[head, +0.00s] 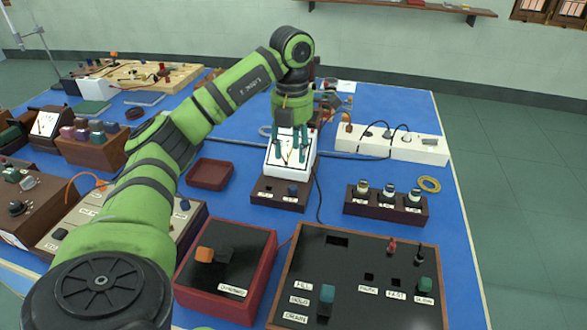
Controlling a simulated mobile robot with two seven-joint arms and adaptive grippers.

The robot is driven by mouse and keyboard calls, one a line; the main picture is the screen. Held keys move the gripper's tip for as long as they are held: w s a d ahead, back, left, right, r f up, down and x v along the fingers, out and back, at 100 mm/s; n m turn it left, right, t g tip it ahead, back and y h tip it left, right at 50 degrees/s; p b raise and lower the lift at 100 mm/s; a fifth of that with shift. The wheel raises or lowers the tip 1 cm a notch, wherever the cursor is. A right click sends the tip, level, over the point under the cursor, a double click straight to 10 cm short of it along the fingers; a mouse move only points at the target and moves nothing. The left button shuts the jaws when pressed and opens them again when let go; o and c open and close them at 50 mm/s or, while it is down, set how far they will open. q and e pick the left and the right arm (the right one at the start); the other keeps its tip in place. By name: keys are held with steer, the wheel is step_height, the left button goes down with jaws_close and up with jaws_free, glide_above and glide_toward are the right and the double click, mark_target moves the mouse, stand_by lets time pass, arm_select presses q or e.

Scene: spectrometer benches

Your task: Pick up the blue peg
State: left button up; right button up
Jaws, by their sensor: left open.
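My left gripper (290,150) is open, pointing down in front of or over the white-faced meter (273,166) at the table's middle. Nothing shows between its teal fingers. No piece stands out clearly as the blue peg. A small dark blue piece (293,191) sits on the meter's brown base, just below the gripper in the picture. Another dark blue piece (185,204) is on a box at the left, partly behind my arm. A brown block (98,154) at the left holds several purple and blue-green pieces. My right gripper is not in view.
A dark control panel (360,270) with teal handles and a red-rimmed box (223,268) fill the front. A brown block with three knobs (385,201), a white power strip (391,146) and a yellow ring (429,184) stand at the right. A dark red tray (209,174) lies left of the meter.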

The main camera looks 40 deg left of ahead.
arm_select(q)
steer(key=b, duration=0.3)
glide_above(293, 187)
steer(key=f, duration=0.4)
steer(key=shift+s+a+f, duration=0.1)
steer(key=shift+s+f, duration=0.1)
steer(key=shift+f, duration=0.05)
steer(key=shift+f+p, duration=0.3)
steer(key=shift+f, duration=0.35)
steer(key=f, duration=0.5)
steer(key=shift+w+f, duration=0.2)
steer(key=shift+f, duration=0.05)
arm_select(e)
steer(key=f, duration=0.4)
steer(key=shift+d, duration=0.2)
arm_select(q)
steer(key=c, duration=0.9)
steer(key=shift+c, duration=0.2)
steer(key=o, duration=0.9)
steer(key=shift+o, duration=0.2)
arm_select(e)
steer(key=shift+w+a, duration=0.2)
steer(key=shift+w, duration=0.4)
arm_select(q)
steer(key=shift+r, duration=0.1)
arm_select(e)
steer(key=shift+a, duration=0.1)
